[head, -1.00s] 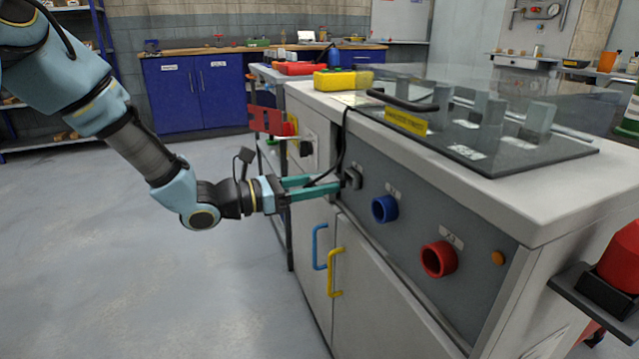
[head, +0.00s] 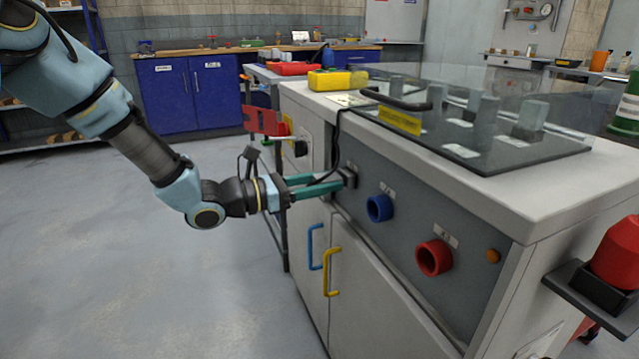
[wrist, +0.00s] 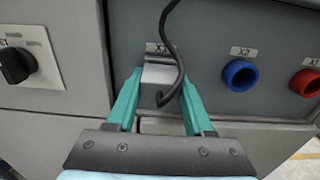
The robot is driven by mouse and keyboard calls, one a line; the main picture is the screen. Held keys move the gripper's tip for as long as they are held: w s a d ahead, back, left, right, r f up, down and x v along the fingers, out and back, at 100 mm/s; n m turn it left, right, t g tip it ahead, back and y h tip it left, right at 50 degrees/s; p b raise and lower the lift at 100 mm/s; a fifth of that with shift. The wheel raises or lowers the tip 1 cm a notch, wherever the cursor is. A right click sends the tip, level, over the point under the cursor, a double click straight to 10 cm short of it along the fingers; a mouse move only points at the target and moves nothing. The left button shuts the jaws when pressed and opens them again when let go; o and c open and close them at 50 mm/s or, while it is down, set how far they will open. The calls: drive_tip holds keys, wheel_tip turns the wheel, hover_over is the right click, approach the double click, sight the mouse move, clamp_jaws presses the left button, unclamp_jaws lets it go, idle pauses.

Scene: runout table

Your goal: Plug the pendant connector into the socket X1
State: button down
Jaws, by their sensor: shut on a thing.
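My gripper (head: 338,179) is at the grey front panel, its teal fingers shut on the pendant connector (wrist: 161,76). In the wrist view the connector is a pale grey block between the fingers, with a black cable (wrist: 173,50) looping from it. The socket X1 (head: 350,177) is a dark grey housing on the panel, directly at the fingertips. Its label (wrist: 157,47) is partly covered by the cable. The connector's front end is hidden, so I cannot tell whether it is inside the socket or just before it.
A blue socket (head: 379,208) and a red socket (head: 434,258) are to the right on the panel. Blue (head: 316,247) and yellow (head: 331,272) door handles are below. A black rotary switch (wrist: 16,65) is left. A yellow box (head: 337,80) sits on top. Floor at left is clear.

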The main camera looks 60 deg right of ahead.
drive_tip(key=shift+s+d, duration=0.3)
drive_tip(key=shift+d, duration=0.1)
drive_tip(key=shift+c, duration=1)
unclamp_jaws()
drive_tip(key=shift+w, duration=0.1)
drive_tip(key=v, duration=1)
drive_tip(key=shift+a+p, duration=0.35)
drive_tip(key=shift+w, duration=0.15)
